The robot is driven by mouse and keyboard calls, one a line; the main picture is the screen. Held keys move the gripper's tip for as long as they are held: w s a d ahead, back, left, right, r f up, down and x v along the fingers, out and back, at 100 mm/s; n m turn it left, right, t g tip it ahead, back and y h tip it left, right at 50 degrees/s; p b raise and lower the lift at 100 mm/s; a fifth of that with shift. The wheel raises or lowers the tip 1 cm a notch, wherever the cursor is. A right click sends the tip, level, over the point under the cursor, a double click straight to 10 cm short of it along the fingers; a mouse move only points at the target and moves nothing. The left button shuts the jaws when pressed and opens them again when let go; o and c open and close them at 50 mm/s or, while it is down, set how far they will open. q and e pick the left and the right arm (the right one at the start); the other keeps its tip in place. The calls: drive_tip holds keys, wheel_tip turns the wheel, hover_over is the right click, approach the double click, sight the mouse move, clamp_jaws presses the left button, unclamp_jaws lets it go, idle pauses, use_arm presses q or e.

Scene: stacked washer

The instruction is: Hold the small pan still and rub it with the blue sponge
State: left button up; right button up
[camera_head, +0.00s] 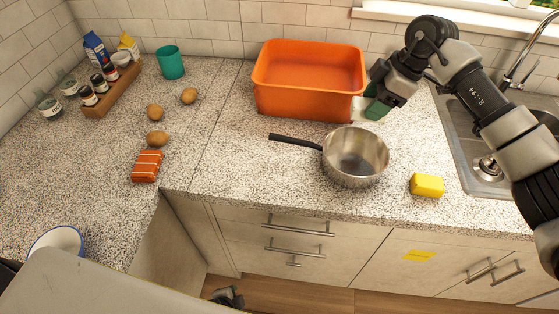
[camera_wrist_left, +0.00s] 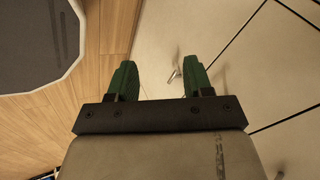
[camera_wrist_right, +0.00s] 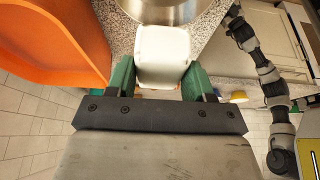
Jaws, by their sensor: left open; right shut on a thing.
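The small steel pan (camera_head: 355,158) stands upright on the speckled counter, its black handle pointing left. Its rim also shows at the top of the right wrist view (camera_wrist_right: 165,12). My right gripper (camera_wrist_right: 160,78) is shut on a white block-like thing (camera_wrist_right: 162,52). In the head view this gripper (camera_head: 375,108) is behind the pan and beside the orange tub, mostly hiding what it holds. I see no blue sponge; a yellow sponge-like block (camera_head: 427,185) lies right of the pan. My left gripper (camera_wrist_left: 158,75) is open and empty, low in front of the cabinets.
An orange tub (camera_head: 310,105) stands behind the pan. The sink (camera_head: 470,150) is at right. A striped orange packet (camera_head: 147,166), brown potato-like things (camera_head: 157,138), a green cup (camera_head: 170,62) and a spice rack (camera_head: 112,93) are at left. The counter between packet and pan is clear.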

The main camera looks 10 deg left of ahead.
use_arm(q)
drive_tip(key=w+d+r+m+t, duration=0.3)
drive_tip(key=w+r+m+t, duration=0.15)
drive_tip(key=r, duration=0.95)
drive_tip(key=w+d+r+m+t+h, duration=0.1)
drive_tip(key=w+d+r+m+t, duration=0.3)
drive_tip(key=r, duration=0.9)
drive_tip(key=w+d+r+m+t, duration=0.1)
drive_tip(key=w+r+m+t, duration=0.15)
drive_tip(key=w+r, duration=0.75)
drive_tip(key=n+g+h, duration=0.1)
drive_tip(key=g+h, duration=0.1)
approach(295, 144)
drive_tip(key=shift+w+f, duration=0.15)
drive_tip(key=shift+f, duration=0.05)
drive_tip(key=shift+w, duration=0.5)
drive_tip(key=x, duration=1.1)
drive_tip(key=shift+w+d, duration=0.2)
clamp_jaws()
